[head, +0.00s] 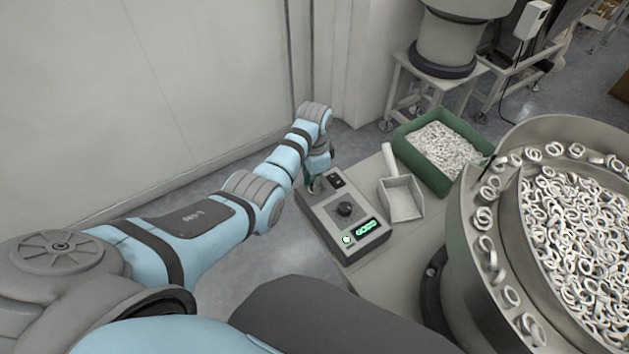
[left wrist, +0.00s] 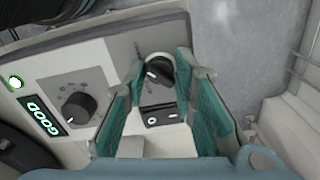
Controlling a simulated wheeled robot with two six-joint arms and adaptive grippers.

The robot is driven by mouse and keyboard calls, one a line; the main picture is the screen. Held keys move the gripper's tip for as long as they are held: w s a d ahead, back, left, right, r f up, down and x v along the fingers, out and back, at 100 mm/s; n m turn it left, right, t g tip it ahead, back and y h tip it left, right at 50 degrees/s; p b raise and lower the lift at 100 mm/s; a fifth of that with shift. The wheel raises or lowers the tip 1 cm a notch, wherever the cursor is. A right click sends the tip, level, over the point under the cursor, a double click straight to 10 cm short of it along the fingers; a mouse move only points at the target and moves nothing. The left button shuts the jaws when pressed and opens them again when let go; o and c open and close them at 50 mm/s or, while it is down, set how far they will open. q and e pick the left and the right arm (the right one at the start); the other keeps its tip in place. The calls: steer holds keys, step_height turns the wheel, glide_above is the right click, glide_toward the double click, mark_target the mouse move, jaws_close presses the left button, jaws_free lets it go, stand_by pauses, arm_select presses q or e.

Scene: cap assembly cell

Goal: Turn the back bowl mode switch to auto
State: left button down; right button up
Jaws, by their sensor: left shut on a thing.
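The control box (head: 336,215) stands on the bench in the head view, with a round black dial, a lit green "GOOD" display and a lit round button. In the left wrist view, a black rotary switch (left wrist: 157,69) sits at the box's far end, beside a black rocker switch (left wrist: 160,116). A small white mark shows on the knob's left side; its labels are too small to read. My left gripper (head: 313,184) reaches down over that end, its teal-padded fingers on both sides of the knob and shut on it. The knob is mostly hidden in the head view. My right gripper is not in view.
A white scoop (head: 402,198) lies right of the box. Behind it is a green crate (head: 416,162) of white rings. A large bowl feeder (head: 458,215) full of rings stands at the right. A wall runs behind my left arm.

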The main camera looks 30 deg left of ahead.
arm_select(q)
steer(key=n+p, duration=0.2)
steer(key=shift+r+n, duration=0.1)
steer(key=shift+n, duration=0.3)
steer(key=n+p, duration=0.1)
steer(key=n, duration=0.3)
steer(key=n+p, duration=0.1)
steer(key=n, duration=0.4)
steer(key=shift+n, duration=0.4)
steer(key=shift+n+p, duration=0.3)
steer(key=shift+n, duration=2.3)
steer(key=c, duration=1.4)
jaws_free()
steer(key=shift+o, duration=0.2)
